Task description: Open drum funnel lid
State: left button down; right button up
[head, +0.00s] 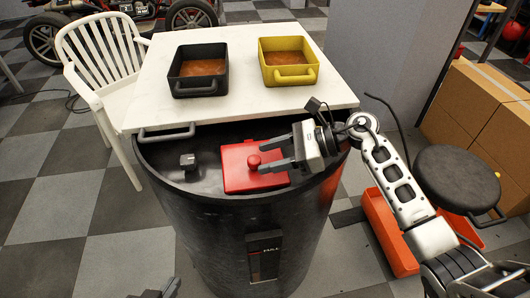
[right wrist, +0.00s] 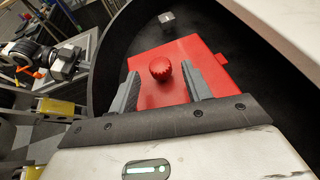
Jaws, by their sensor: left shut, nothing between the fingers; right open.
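A black drum (head: 200,225) has a dark recessed top. A flat red lid (head: 233,180) with a round red knob (head: 254,161) lies shut on it. My right gripper (head: 268,158) is open and comes in from the right, low over the lid. In the right wrist view the lid (right wrist: 205,82) fills the middle, and the knob (right wrist: 160,69) sits between the tips of the two open fingers, with gaps on both sides. Only the tip of my left gripper (head: 158,291) shows at the bottom edge of the head view, shut and empty, away from the drum.
A white table (head: 230,100) behind the drum overhangs its back edge. It holds a black pan (head: 200,88) and a yellow pan (head: 289,80). A small dark fitting (head: 187,162) stands on the drum top. A black stool (head: 456,180) and red tray (head: 385,243) are at right.

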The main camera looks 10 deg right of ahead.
jog(key=shift+x, duration=0.85)
grip_shut()
jog(key=shift+r, duration=0.15)
